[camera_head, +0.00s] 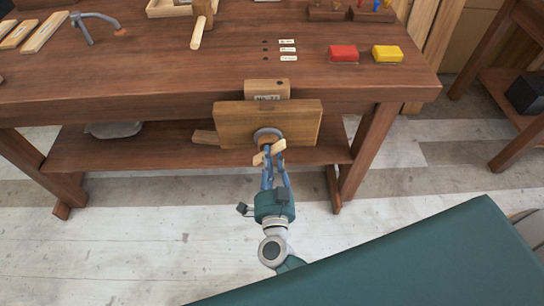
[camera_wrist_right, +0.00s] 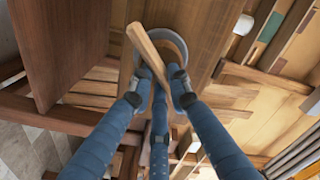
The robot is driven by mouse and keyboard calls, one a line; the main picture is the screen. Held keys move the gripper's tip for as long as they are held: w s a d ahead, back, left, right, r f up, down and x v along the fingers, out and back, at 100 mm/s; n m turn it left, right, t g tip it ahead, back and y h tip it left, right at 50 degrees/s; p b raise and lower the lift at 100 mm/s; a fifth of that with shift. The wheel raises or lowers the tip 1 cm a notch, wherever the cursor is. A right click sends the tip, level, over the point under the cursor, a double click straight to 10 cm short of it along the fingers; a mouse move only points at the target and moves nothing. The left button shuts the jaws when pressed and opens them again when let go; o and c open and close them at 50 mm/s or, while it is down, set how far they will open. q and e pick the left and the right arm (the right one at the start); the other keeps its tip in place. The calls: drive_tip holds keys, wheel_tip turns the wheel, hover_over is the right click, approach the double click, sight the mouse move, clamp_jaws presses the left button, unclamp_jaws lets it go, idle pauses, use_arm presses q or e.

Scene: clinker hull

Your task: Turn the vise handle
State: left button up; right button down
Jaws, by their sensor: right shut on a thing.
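The wooden vise (camera_head: 228,124) is fixed to the front edge of the workbench. A round grey hub (camera_head: 267,133) sits at the middle of its front jaw. The vise handle (camera_head: 278,146), a short pale wooden bar, crosses the hub and tilts up to the right; in the right wrist view the handle (camera_wrist_right: 143,45) slants from upper left to lower right. My right gripper (camera_head: 267,163) reaches up from below and is shut on the handle, its blue fingers around the bar in the right wrist view (camera_wrist_right: 159,88). The fingers hide part of the bar. My left gripper is not in view.
On the workbench (camera_head: 150,70) are a mallet (camera_head: 198,25), a grey curved clamp (camera_head: 85,30), a red block (camera_head: 343,53) and a yellow block (camera_head: 387,53). A lower shelf (camera_head: 110,150) lies behind the vise. The floor in front is clear.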

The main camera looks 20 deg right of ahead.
drive_tip(key=shift+a+f+m+b, duration=0.15)
drive_tip(key=shift+m+b, duration=0.3)
drive_tip(key=shift+m, duration=0.95)
drive_tip(key=shift+d+f+m+b, duration=0.15)
drive_tip(key=shift+m+b, duration=0.35)
drive_tip(key=shift+m, duration=0.9)
drive_tip(key=shift+a+f+m+b, duration=0.2)
drive_tip(key=shift+m+b, duration=0.25)
drive_tip(key=shift+m, duration=0.95)
drive_tip(key=shift+f, duration=0.1)
drive_tip(key=c, duration=1.7)
unclamp_jaws()
drive_tip(key=shift+o, duration=0.3)
drive_tip(key=shift+s+r, duration=0.15)
drive_tip(key=shift+r, duration=0.05)
drive_tip(key=shift+d, duration=0.1)
drive_tip(key=v, duration=1.2)
